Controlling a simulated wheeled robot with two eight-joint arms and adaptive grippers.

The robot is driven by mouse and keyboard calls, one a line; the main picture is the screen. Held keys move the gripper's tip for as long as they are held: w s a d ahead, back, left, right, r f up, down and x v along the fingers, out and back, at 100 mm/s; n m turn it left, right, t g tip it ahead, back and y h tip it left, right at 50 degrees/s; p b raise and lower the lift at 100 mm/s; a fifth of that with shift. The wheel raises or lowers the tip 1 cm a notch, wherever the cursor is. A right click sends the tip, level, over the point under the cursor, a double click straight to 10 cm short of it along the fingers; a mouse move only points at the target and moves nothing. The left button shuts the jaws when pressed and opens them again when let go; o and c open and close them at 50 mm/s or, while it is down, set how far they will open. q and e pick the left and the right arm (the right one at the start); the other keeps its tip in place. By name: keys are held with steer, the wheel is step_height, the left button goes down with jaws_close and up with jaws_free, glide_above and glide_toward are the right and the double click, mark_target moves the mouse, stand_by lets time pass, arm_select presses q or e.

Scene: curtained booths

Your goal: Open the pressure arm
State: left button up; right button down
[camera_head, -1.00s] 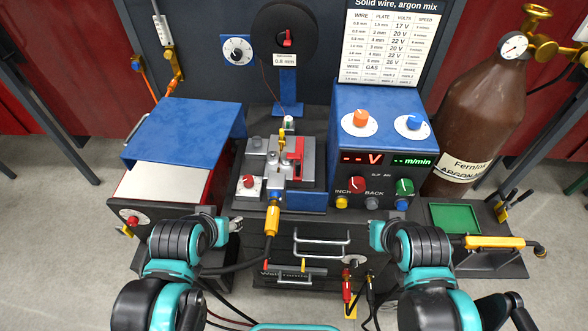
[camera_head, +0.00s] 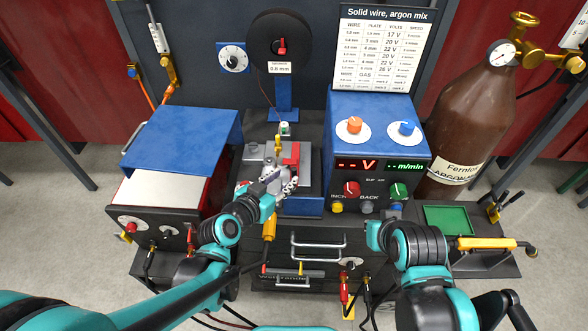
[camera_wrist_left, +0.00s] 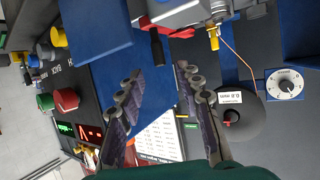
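The wire feed unit (camera_head: 262,152), a grey metal block with a red part (camera_head: 291,153) on its right side, stands mid-bench. I cannot tell for sure which piece is the pressure arm. My left gripper (camera_head: 281,184) is at the front of the unit and hides part of it. In the left wrist view the unit (camera_wrist_left: 195,12) is at the top edge, with a dark stub (camera_wrist_left: 157,46) and red pieces beside it. The left fingers (camera_wrist_left: 160,82) are spread apart with nothing between them. My right gripper (camera_head: 374,236) is low, in front of the blue control box; its fingers are unclear.
The blue control box (camera_head: 375,125) with knobs stands right of the feed unit. A blue-covered machine (camera_head: 183,140) is at left. The wire spool (camera_head: 278,40) hangs behind. A brown gas bottle (camera_head: 455,130) and a green tray (camera_head: 447,219) are at right.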

mark_target(293, 172)
arm_select(q)
steer(key=b+x, duration=0.1)
steer(key=x, duration=0.4)
steer(key=shift+w+d+f+b, duration=0.1)
steer(key=shift+w+f+b, duration=0.15)
steer(key=shift+b, duration=0.1)
steer(key=shift+w+d+f, duration=0.15)
steer(key=shift+w+d, duration=0.15)
steer(key=shift+w, duration=0.3)
jaws_close()
